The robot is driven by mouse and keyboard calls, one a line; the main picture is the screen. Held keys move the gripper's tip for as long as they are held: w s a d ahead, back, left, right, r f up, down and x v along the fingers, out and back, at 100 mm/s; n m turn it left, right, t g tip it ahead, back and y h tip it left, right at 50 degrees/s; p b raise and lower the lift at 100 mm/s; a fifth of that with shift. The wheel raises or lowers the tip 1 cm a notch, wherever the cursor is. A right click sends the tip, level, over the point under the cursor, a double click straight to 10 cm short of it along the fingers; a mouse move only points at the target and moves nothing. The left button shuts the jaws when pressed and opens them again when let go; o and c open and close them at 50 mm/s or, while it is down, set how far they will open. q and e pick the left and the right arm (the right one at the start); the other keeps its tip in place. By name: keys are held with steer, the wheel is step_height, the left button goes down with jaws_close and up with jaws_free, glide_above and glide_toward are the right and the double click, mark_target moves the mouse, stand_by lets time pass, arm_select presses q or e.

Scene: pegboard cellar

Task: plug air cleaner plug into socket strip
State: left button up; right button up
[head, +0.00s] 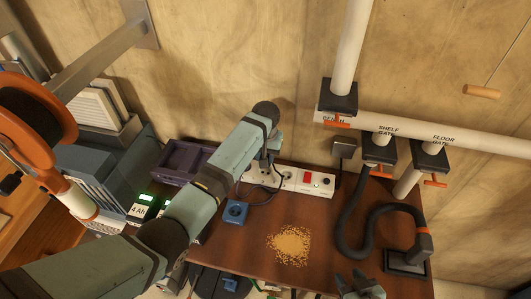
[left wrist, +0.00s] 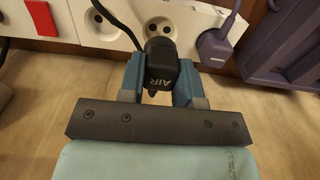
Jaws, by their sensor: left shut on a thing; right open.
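The white socket strip (head: 312,185) with a red switch lies at the back of the brown bench. In the left wrist view the strip (left wrist: 70,25) runs along the top, with empty round sockets in sight. My left gripper (left wrist: 158,78) is shut on the black air cleaner plug (left wrist: 161,66), which is marked AIR and trails a black cable. The plug is close beside the strip's sockets; I cannot tell if it touches them. In the head view the left gripper (head: 266,168) is over the strip, partly hidden by its arm. My right gripper (head: 362,286) is open at the bottom edge.
A purple plug (left wrist: 214,46) sits at the strip's end. A blue box (head: 236,212), a sawdust pile (head: 290,246), and a black hose (head: 352,225) are on the bench. A purple tray (head: 184,160) and a charger (head: 143,206) stand left. Bare bench surrounds the sawdust.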

stand_by(0.7)
arm_select(q)
steer(key=shift+p, duration=0.5)
stand_by(0.5)
steer(key=shift+s+f, duration=0.1)
steer(key=shift+f, duration=2.15)
stand_by(3.4)
stand_by(0.6)
